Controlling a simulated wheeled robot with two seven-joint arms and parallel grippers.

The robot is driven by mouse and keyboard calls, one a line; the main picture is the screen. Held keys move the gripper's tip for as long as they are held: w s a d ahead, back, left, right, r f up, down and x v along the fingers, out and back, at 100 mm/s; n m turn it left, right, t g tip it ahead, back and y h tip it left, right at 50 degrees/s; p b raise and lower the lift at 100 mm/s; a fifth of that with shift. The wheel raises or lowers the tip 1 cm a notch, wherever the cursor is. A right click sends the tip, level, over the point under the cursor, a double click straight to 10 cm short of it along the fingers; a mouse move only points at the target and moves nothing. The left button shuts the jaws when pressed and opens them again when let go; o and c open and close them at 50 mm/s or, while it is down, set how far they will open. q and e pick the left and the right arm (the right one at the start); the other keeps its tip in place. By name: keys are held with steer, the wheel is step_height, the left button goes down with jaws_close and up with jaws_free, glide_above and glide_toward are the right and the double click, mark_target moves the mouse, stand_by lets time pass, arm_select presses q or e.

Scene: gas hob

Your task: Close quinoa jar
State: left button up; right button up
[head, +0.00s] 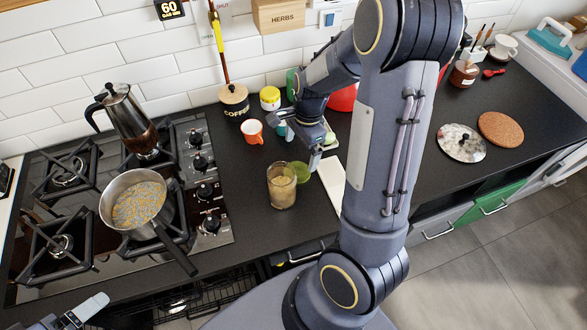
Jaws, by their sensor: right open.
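The quinoa jar (282,188) is a clear glass jar with beige contents. It stands upright on the dark counter, right of the hob, and its top looks uncovered. A green round lid (299,171) shows just behind and right of the jar's rim; I cannot tell whether it touches the jar. My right gripper (307,158) is open, pointing down close to the lid, behind and right of the jar. My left gripper (85,313) is only partly in view at the bottom left, far from the jar, and its opening is unclear.
A saucepan (138,203) with grainy food sits on the hob, its handle pointing toward the front edge. A moka pot (128,120) stands behind it. My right arm hides part of the counter.

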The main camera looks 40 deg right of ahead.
mark_target(297, 172)
steer(key=shift+f, duration=0.1)
steer(key=shift+a+f, duration=0.15)
steer(key=shift+f, duration=1.1)
steer(key=shift+f, duration=0.15)
steer(key=f, duration=0.4)
steer(key=shift+s+a+f, duration=0.1)
steer(key=shift+a+f, duration=0.3)
steer(key=shift+c, duration=0.2)
steer(key=c, duration=1.1)
